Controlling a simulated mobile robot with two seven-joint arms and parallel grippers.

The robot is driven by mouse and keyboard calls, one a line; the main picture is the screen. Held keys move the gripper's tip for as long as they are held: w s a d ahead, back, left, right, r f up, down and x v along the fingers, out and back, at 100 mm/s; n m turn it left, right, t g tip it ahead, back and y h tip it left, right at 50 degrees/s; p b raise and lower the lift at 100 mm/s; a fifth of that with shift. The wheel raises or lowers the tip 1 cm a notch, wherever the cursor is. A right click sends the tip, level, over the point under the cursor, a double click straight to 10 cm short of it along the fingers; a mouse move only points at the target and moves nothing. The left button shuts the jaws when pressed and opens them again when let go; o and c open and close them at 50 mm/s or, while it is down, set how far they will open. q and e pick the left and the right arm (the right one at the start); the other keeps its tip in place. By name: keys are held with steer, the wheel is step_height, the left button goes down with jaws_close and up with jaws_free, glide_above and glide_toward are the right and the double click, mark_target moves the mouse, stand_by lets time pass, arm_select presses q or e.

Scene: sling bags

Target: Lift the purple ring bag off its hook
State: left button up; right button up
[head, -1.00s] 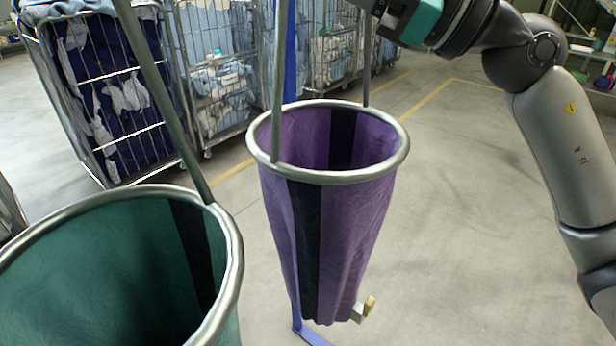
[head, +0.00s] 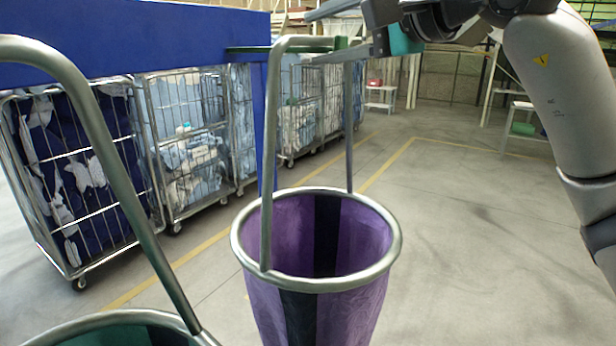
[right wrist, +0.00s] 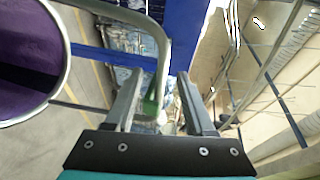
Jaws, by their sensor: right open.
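The purple ring bag (head: 262,305) hangs in the middle of the head view, its round metal rim (head: 392,262) open upward. Its grey handle (head: 268,170) rises to a bend at the dark green hook (head: 246,49). My right gripper (head: 311,37) is open at the handle's top, with one finger above it and one below. In the right wrist view the handle (right wrist: 164,55) passes between the spread fingers (right wrist: 159,80), and part of the green hook (right wrist: 150,105) shows there. Whether the fingers touch the handle is unclear. My left gripper is out of view.
A green ring bag (head: 110,325) with a tall handle hangs at the lower left. A blue beam (head: 150,40) crosses the upper left, with a blue post (head: 267,130) behind the purple bag. Wire laundry carts (head: 80,180) stand behind. The floor at right is clear.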

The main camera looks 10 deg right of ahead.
mark_target(305, 40)
steer(key=x, duration=0.3)
steer(key=shift+p, duration=0.35)
steer(key=shift+w+a+p, duration=0.15)
steer(key=shift+w+p, duration=0.25)
steer(key=shift+w, duration=0.2)
steer(key=p+x, duration=0.1)
steer(key=x, duration=0.2)
steer(key=shift+w+r+p, duration=0.15)
steer(key=shift+w+p, duration=0.15)
steer(key=shift+p, duration=0.05)
steer(key=shift+w+a, duration=0.15)
steer(key=shift+w, duration=0.15)
jaws_close()
